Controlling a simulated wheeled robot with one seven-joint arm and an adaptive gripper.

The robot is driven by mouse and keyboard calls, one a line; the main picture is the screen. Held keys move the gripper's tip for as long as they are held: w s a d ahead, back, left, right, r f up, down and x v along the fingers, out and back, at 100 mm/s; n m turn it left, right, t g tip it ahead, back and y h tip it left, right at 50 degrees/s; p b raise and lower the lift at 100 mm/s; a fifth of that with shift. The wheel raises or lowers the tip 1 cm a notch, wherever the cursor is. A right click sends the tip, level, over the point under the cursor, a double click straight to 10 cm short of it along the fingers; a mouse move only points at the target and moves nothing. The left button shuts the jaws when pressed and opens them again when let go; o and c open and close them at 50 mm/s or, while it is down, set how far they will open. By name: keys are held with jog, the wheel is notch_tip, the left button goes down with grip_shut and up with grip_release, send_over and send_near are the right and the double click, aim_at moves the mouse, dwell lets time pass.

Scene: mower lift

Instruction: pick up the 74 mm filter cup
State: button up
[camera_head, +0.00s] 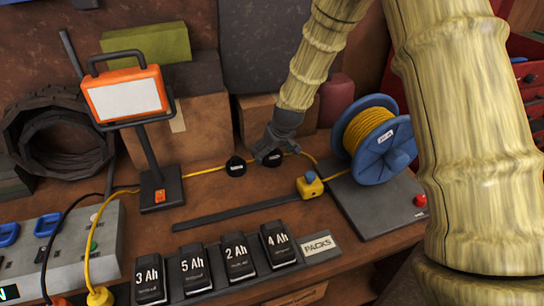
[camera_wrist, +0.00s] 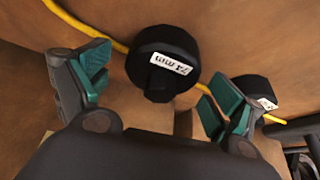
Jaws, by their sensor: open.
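Two round black filter cups stand on the bench at the back. In the wrist view, the cup with a white label (camera_wrist: 160,45) is between my open fingers and a little beyond their tips, with a gap on both sides. Its label shows a 7 and "mm"; the second digit is hard to read. It appears to be the right cup (camera_head: 273,158) in the head view, partly hidden by my gripper (camera_head: 267,149). My gripper (camera_wrist: 158,92) is open and empty, with teal finger pads. The other cup (camera_wrist: 250,90) is just outside the right finger; it also shows in the head view (camera_head: 236,167).
A yellow cable (camera_head: 205,169) runs along the bench by the cups to a blue reel (camera_head: 375,140) at right. Cardboard boxes (camera_head: 181,128) stand behind. A work lamp (camera_head: 130,97) is at left. Battery packs (camera_head: 193,268) line the front.

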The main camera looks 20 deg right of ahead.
jog(key=c, duration=1.3)
jog(key=shift+o, duration=0.2)
